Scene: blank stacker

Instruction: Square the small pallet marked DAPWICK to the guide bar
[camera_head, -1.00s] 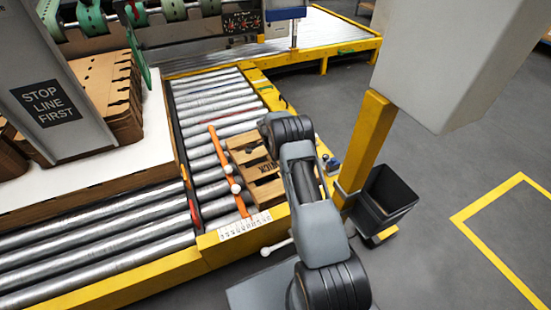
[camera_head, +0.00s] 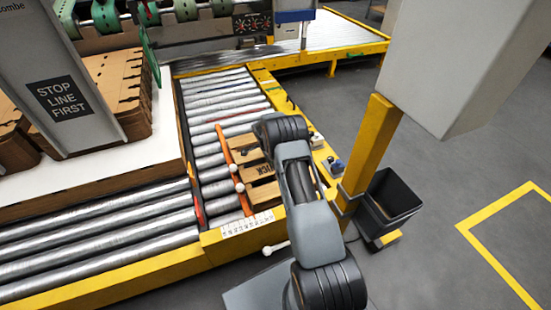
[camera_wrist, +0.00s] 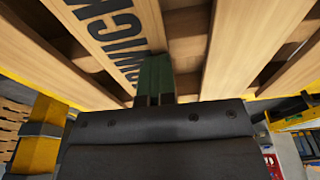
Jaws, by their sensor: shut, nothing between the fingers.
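The small wooden pallet (camera_head: 243,154) lies on the rollers beside the orange guide bar (camera_head: 233,165). Its left side runs close along the bar; I cannot tell whether it touches all along. My arm hides its right part. Part of its dark lettering shows in the head view, and more of it shows large in the wrist view on the pallet slats (camera_wrist: 92,22). My gripper (camera_wrist: 155,62) is shut and empty, its dark green fingers at the pallet's slats. Whether they touch is unclear. In the head view the gripper is hidden behind my arm.
Metal rollers (camera_head: 215,88) extend behind the pallet. A white scale plate (camera_head: 248,224) lies at the near end. A yellow post (camera_head: 370,143) and a black bin (camera_head: 390,198) stand to the right. Cardboard stacks (camera_head: 118,90) and a STOP LINE FIRST sign (camera_head: 62,98) are left.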

